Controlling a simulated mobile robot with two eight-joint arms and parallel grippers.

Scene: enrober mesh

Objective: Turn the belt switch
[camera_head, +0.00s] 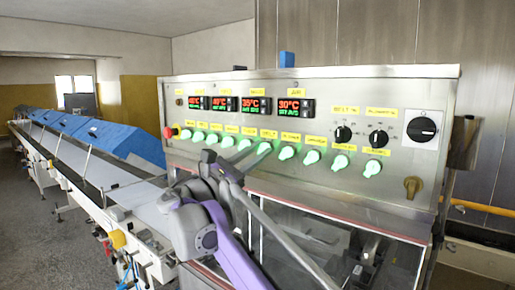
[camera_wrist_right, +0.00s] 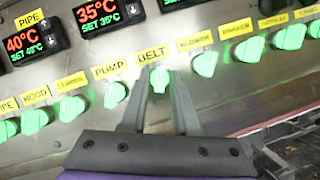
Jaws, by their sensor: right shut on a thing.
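The belt switch (camera_wrist_right: 159,79) is a glowing green knob under a yellow BELT label (camera_wrist_right: 152,54) in the right wrist view. It sits in a row of similar knobs on the steel control panel (camera_head: 220,115). My right gripper (camera_wrist_right: 160,88) has one finger on each side of this knob and is shut on it. The knob looks about upright. In the head view my right gripper (camera_head: 256,154) reaches up to the row from below, and its fingers partly hide the panel there. My left gripper is not in view.
Neighbouring green knobs, such as the PUMP knob (camera_wrist_right: 115,95), stand close on both sides. Red and green temperature displays (camera_head: 257,105) sit above. Two black knobs, a large black rotary switch (camera_head: 422,129) and a red button (camera_head: 171,132) are also there. A conveyor (camera_head: 110,172) runs off left.

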